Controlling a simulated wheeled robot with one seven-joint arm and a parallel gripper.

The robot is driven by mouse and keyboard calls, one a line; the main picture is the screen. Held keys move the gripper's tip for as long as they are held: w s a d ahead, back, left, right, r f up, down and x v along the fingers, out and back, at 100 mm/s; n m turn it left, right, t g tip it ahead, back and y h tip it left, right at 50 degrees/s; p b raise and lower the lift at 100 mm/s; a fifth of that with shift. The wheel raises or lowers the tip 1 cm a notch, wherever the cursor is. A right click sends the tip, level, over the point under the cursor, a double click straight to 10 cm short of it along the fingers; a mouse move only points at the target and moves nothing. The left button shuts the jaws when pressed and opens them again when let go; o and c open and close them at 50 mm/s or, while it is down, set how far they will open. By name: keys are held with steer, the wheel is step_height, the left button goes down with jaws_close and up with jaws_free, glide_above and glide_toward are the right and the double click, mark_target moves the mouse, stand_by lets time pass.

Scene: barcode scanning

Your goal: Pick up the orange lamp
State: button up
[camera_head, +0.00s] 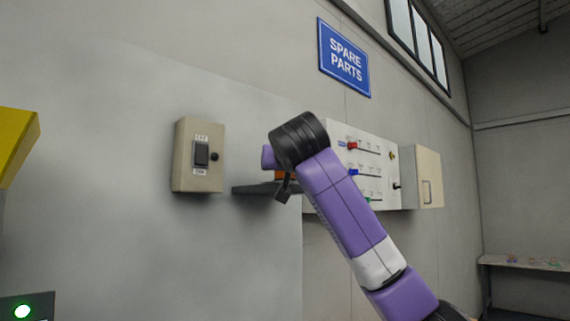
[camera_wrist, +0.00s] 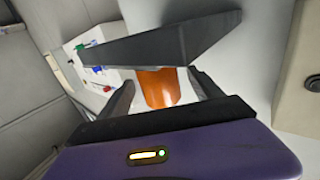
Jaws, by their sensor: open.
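The orange lamp (camera_wrist: 158,88) shows in the wrist view as a smooth orange body between my two fingers. A small orange patch of it (camera_head: 280,175) shows in the head view, mostly hidden behind my wrist. It is at a dark wall shelf (camera_head: 250,188), which also crosses the upper part of the wrist view (camera_wrist: 150,42). My gripper (camera_wrist: 160,82) is open, with one dark finger on each side of the lamp. I cannot tell whether either finger touches it. In the head view, my arm hides most of the gripper.
A beige switch box (camera_head: 185,155) is on the wall left of the shelf; it also shows at the wrist view's right (camera_wrist: 310,85). A white panel with coloured parts (camera_head: 380,150) and a cream cabinet (camera_head: 428,175) are to the right. A blue sign (camera_head: 344,58) hangs above.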

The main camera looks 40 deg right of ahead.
steer(key=shift+w+d, duration=0.15)
steer(key=shift+w, duration=0.1)
steer(key=c, duration=1.5)
